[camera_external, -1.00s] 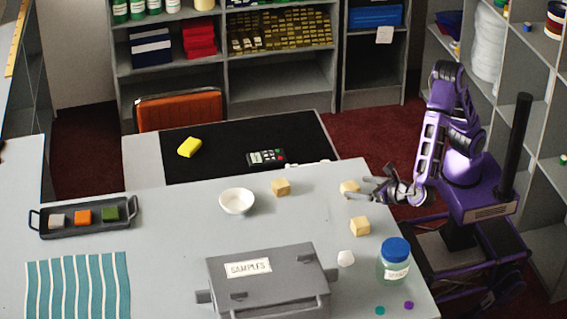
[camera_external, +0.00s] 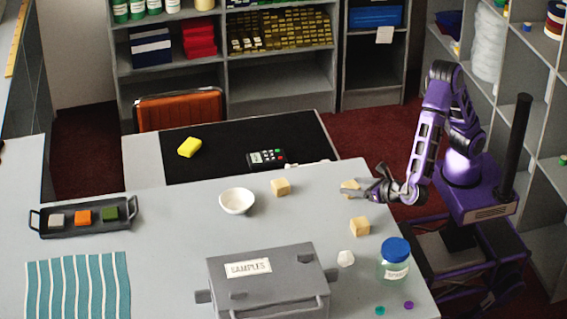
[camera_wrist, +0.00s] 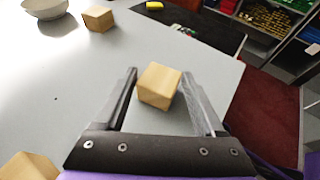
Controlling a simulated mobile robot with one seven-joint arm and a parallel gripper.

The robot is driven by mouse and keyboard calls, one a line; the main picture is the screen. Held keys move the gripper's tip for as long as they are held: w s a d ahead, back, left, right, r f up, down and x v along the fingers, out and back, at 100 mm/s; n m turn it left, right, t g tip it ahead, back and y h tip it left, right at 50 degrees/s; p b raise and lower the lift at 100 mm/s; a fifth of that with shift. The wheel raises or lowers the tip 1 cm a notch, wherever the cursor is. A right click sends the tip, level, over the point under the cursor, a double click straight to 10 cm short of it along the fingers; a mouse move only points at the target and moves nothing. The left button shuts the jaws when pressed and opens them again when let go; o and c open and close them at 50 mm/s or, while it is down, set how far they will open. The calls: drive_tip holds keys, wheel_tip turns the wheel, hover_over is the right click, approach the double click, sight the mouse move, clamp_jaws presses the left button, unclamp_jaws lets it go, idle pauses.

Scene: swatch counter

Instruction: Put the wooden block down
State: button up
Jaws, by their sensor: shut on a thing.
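Three light wooden blocks are on or at the grey counter. My gripper (camera_external: 352,190) is shut on one wooden block (camera_wrist: 158,86), which sits between the fingertips near the counter's far right edge. The same block shows partly behind the fingers in the external view (camera_external: 347,184). I cannot tell whether its underside touches the counter. A second block (camera_external: 280,187) stands to the left, beside the white bowl (camera_external: 237,201). A third block (camera_external: 359,226) is nearer the camera, below my gripper in the picture.
A grey samples case (camera_external: 265,285), a white polygonal piece (camera_external: 346,258) and a blue-lidded jar (camera_external: 395,260) stand at the front right. A dark tray (camera_external: 60,229) holds three coloured pieces at left. The counter between bowl and tray is clear.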

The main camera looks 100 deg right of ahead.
sight(356, 187)
wheel_tip(356, 187, up, 10)
drive_tip(key=p, duration=0.2)
drive_tip(key=shift+m+g+h, duration=0.5)
drive_tip(key=shift+m+g, duration=0.2)
drive_tip(key=w+d+f, duration=0.2)
drive_tip(key=w+d, duration=0.1)
drive_tip(key=w, duration=0.1)
drive_tip(key=w+d+f, duration=0.2)
drive_tip(key=w+d, duration=0.2)
drive_tip(key=w+d+f+b, duration=0.1)
drive_tip(key=w+d+f, duration=0.1)
drive_tip(key=w+d, duration=0.1)
drive_tip(key=shift+w+d, duration=0.4)
drive_tip(key=shift+d, duration=0.3)
drive_tip(key=w+d+f+b, duration=0.1)
drive_tip(key=w+d+f, duration=0.2)
drive_tip(key=d, duration=1.1)
drive_tip(key=w+d+f+m+g, duration=0.1)
drive_tip(key=w+d+f, duration=0.25)
drive_tip(key=d, duration=0.95)
drive_tip(key=w+d+f+b, duration=0.15)
drive_tip(key=d+f, duration=0.25)
drive_tip(key=d, duration=1)
drive_tip(key=f, duration=0.4)
drive_tip(key=d+f, duration=0.1)
drive_tip(key=shift+f, duration=0.4)
drive_tip(key=shift+w+f+b, duration=0.1)
drive_tip(key=shift+f+b, duration=0.3)
drive_tip(key=shift+f, duration=1.8)
